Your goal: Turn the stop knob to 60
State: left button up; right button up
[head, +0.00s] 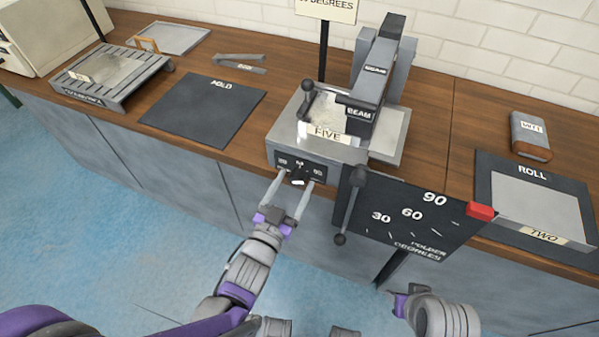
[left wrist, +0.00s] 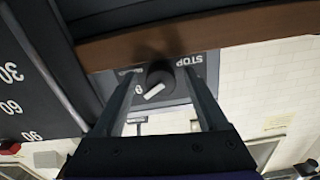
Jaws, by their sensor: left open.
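The stop knob (head: 298,176) is a small dark knob with a white pointer bar, on the dark front panel of the grey bending machine. It also shows in the left wrist view (left wrist: 158,80), with upside-down "STOP" lettering beside it and its white bar slanted. Small marks sit above it in the head view; they are too small to read surely. My left gripper (head: 295,181) is open, its two fingers on either side of the knob; I cannot tell whether they touch it. My right gripper (head: 404,299) is low at the right, its fingers not clear.
A dark angle plate (head: 412,216) marked 30, 60 and 90 hangs right of the panel, with a black lever (head: 349,205) between. The machine's beam (head: 375,85) stands above. A dark mat (head: 203,109) and slotted tray (head: 110,75) lie left; a roll mat (head: 487,205) lies right.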

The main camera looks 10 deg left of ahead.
pick_arm(q)
jog(key=shift+w, duration=0.1)
jog(key=shift+s, duration=0.2)
jog(key=shift+c, duration=0.9)
grip_shut()
jog(key=n+b, duration=0.1)
jog(key=n, duration=0.4)
jog(key=shift+d+n, duration=0.1)
jog(key=shift+n, duration=0.3)
jog(key=n, duration=0.5)
jog(key=shift+r+n+b, duration=0.15)
jog(key=shift+n+b, duration=0.2)
jog(key=shift+n, duration=0.05)
